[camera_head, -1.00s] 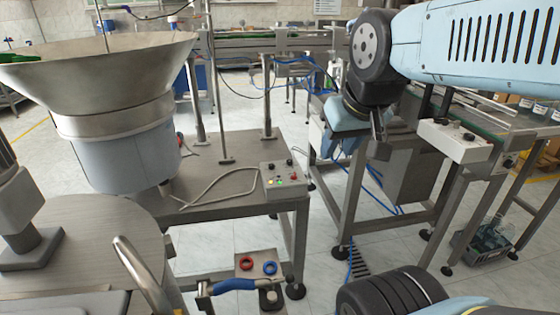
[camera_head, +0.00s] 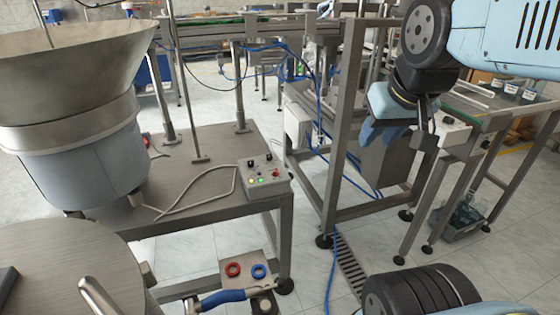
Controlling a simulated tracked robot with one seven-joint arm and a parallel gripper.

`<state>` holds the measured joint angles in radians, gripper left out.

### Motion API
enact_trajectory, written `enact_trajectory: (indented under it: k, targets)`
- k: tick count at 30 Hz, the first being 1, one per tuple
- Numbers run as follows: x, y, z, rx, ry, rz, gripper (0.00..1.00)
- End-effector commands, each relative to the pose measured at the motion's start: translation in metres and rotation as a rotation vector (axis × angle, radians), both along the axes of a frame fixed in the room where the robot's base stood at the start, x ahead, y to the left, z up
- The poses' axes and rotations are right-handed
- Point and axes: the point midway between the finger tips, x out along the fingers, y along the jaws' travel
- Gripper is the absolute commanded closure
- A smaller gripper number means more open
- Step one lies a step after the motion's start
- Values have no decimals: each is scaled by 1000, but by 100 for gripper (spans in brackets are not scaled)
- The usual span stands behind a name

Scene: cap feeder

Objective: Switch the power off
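A small light-grey control box (camera_head: 263,182) stands on the front right corner of the metal table. It has lit green and yellow lamps, a red button and dark knobs on its top. A grey cable runs from it to the left. My gripper (camera_head: 372,138) hangs at the upper right, well to the right of the box and apart from it. It is seen from the side, and its fingertips are not clear enough to show whether it is open. A second control box (camera_head: 452,137) with dark and red controls sits at the right, partly behind my gripper.
A large metal feeder bowl (camera_head: 75,120) stands on the metal table (camera_head: 200,190) at the left. A red ring (camera_head: 232,270) and a blue ring (camera_head: 258,271) lie on a low plate below. A conveyor frame (camera_head: 340,130) rises between the box and my gripper. Tiled floor is open in front.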

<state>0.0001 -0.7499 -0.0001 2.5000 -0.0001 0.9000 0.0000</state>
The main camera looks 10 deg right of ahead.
Motion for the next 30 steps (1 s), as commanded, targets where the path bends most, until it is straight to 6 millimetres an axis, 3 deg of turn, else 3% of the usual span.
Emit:
enact_trajectory:
  k: [10, 14, 18, 30]
  targets:
    - [1, 0, 1, 1, 1, 0, 64]
    - [11, 2, 3, 9, 15, -4, 64]
    - [39, -9, 8, 30, 50, -24, 64]
    - [149, 20, 2, 87, 180, -91, 64]
